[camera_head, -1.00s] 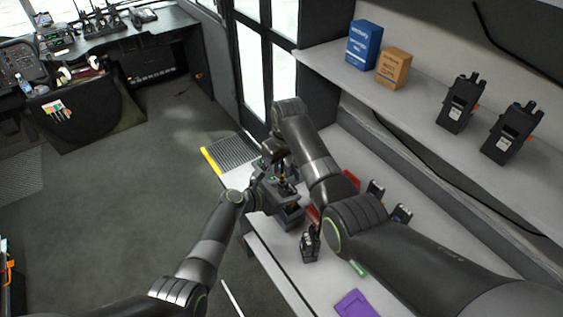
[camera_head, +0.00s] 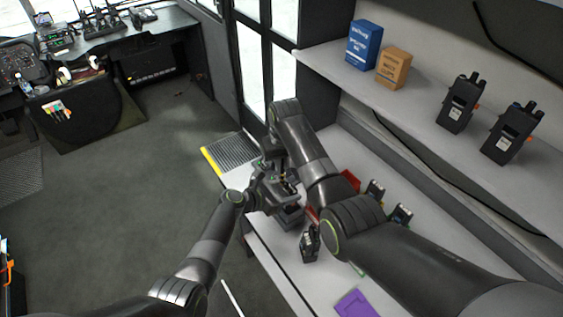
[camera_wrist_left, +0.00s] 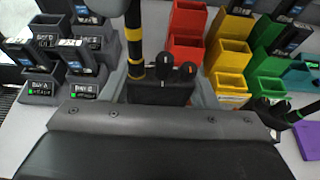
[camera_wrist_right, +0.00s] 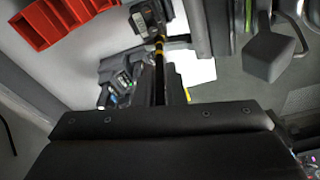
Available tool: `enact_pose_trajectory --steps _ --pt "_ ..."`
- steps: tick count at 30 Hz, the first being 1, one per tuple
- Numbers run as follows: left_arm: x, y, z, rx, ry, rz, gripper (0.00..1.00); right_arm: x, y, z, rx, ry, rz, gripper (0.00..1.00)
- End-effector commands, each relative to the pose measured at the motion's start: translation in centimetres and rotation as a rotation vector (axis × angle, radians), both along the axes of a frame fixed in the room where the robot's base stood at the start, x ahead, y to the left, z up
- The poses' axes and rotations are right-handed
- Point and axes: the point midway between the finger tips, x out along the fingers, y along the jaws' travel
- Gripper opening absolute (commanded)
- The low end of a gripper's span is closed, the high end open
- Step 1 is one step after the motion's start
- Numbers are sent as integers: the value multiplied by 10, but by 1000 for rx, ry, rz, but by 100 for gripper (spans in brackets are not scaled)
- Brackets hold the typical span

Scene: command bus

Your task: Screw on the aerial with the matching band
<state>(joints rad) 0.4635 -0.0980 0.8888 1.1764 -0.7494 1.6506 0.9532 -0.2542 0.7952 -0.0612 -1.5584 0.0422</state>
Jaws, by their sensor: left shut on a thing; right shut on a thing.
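My left gripper (camera_head: 262,188) is shut on a dark radio (camera_wrist_left: 160,94), whose top with two knobs shows in the left wrist view. A black aerial (camera_wrist_left: 134,22) with yellow bands stands upright at the left side of the radio's top. Its lower end is close to or touching the radio; I cannot tell whether it is seated. My right gripper (camera_wrist_right: 160,98) is shut on this aerial, which shows as a thin rod (camera_wrist_right: 159,72) with a yellow band. In the head view my right arm partly hides the work.
Red bins (camera_wrist_left: 186,48), yellow bins (camera_wrist_left: 230,60) and green bins (camera_wrist_left: 265,75) line the bench. Radios in charger bays (camera_wrist_left: 40,75) stand left of them. Two radios (camera_head: 460,103) and boxes (camera_head: 363,45) occupy the shelf.

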Motion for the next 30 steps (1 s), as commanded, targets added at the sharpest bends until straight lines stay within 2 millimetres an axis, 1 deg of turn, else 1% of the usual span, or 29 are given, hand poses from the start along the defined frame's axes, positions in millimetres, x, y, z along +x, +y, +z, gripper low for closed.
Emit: enact_pose_trajectory --steps 1,6,9,10,14,15,20,30 --pt "0 0 0 0 0 0 0 0 0 0 -1 0 -73 0" --pt "0 0 0 0 0 1 0 0 0 0 -1 0 -332 0" --pt "0 0 0 0 0 1 0 0 -1 0 -2 -1 -460 0" --pt "0 0 0 0 0 1 0 0 -1 0 -1 0 -478 0" --pt "0 0 0 0 0 1 0 0 -1 0 0 0 -470 0" --pt "0 0 0 0 0 1 0 0 -1 0 0 0 -469 14" --pt "0 0 0 0 0 1 0 0 -1 0 -1 1 -468 35" --pt "0 0 0 0 0 0 0 0 -1 2 0 0 -467 36"
